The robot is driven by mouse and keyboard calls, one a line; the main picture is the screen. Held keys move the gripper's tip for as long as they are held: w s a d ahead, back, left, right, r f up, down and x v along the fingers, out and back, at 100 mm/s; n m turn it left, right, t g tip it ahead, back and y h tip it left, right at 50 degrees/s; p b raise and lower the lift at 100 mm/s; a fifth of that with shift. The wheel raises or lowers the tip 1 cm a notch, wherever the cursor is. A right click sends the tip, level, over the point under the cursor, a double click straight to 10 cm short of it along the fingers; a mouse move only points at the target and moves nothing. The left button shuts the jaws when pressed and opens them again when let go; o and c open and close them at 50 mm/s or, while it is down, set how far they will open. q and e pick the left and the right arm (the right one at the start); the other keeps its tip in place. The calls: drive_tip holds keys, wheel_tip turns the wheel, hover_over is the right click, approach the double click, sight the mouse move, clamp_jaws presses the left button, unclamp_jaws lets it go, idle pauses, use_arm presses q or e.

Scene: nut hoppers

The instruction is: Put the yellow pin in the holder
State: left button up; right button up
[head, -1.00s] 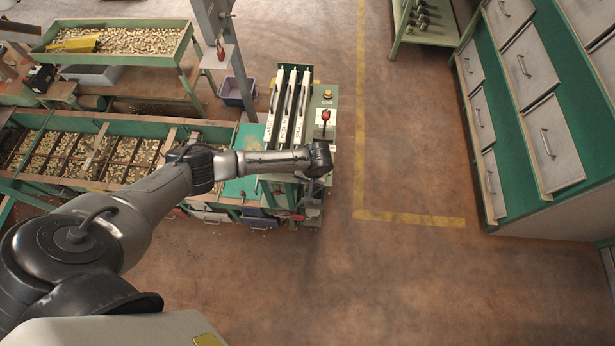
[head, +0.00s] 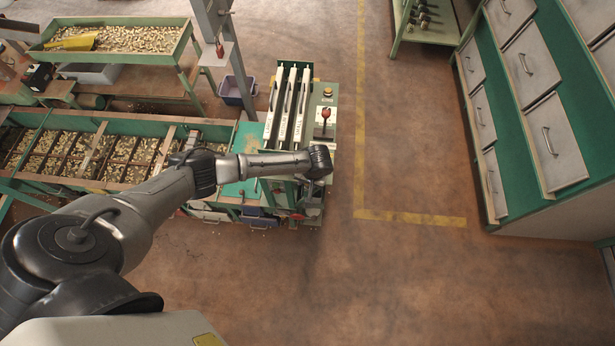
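My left arm comes in from the left, and its wrist (head: 319,161) hangs over the front right end of the green machine (head: 327,118). The fingers of my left gripper cannot be made out at or below the wrist. I cannot make out a yellow pin or its holder; the wrist and forearm cover part of the machine's front. The machine's top has several white slotted rails (head: 288,105), a round yellow button (head: 327,92) and a red-knobbed lever (head: 325,114). My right gripper is not in view.
A long green hopper (head: 85,125) of nuts runs left of the machine. Behind it stands a nut tray (head: 186,42) with a yellow scoop (head: 82,44). A purple bin (head: 237,90) stands on the floor. Drawer cabinets (head: 545,140) line the right. The floor between is clear.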

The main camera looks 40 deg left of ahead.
use_arm(q)
drive_tip(key=shift+f, duration=0.1)
idle(0.3)
drive_tip(key=o, duration=1)
drive_tip(key=shift+r, duration=0.35)
wheel_tip(320, 180, up, 13)
drive_tip(key=w+d, duration=0.1)
drive_tip(key=d, duration=0.1)
drive_tip(key=shift+d+p, duration=0.2)
drive_tip(key=shift+p, duration=0.2)
drive_tip(key=shift+w, duration=0.1)
